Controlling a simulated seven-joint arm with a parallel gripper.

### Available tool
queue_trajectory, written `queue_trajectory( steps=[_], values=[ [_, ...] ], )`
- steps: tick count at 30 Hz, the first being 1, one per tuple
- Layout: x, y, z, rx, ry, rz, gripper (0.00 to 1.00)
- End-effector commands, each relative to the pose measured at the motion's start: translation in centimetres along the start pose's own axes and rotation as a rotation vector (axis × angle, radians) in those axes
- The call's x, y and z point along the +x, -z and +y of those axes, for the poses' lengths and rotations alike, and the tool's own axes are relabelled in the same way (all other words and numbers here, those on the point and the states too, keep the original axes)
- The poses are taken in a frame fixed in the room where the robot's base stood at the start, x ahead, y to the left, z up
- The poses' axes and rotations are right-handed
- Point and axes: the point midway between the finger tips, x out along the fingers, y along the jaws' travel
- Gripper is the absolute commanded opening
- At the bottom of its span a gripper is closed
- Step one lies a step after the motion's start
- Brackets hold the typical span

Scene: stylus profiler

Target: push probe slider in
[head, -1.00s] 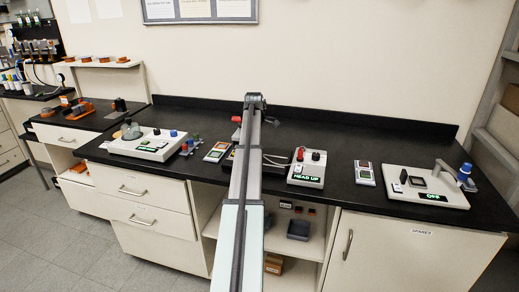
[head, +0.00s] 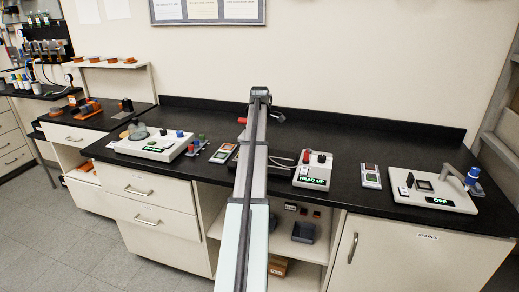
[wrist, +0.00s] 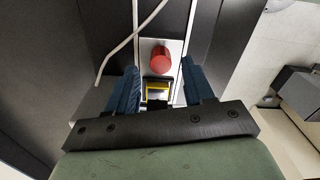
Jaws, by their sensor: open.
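In the wrist view my gripper (wrist: 160,70) is open, with two dark blue fingers apart and nothing held. Between and beyond them is a narrow white panel (wrist: 174,33) with a red round knob (wrist: 161,60). Nearer lies a small black part with a yellow edge (wrist: 158,87). I cannot tell which part is the probe slider. In the head view my arm covers the middle of the bench, and my fingers are hidden. A white unit reading HEAD UP (head: 313,181), with a red and a dark knob, stands just right of my arm.
A pale cable (wrist: 132,42) runs close to the left finger. On the black bench (head: 390,150) a unit reading OFF (head: 452,190) stands at the right and a white unit with coloured knobs (head: 160,148) at the left. Bare bench lies behind the units.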

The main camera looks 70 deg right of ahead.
Motion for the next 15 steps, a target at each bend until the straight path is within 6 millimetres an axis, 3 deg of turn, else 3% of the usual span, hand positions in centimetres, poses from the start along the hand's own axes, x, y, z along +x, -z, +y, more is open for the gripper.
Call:
queue_trajectory(
  steps=[9, 15],
  values=[
    [-6.5, 0.0, 0.2, 0.0, -0.002, 0.0, 0.52],
    [-9.3, 0.0, 0.1, 0.0, -0.001, 0.001, 0.52]
  ],
)
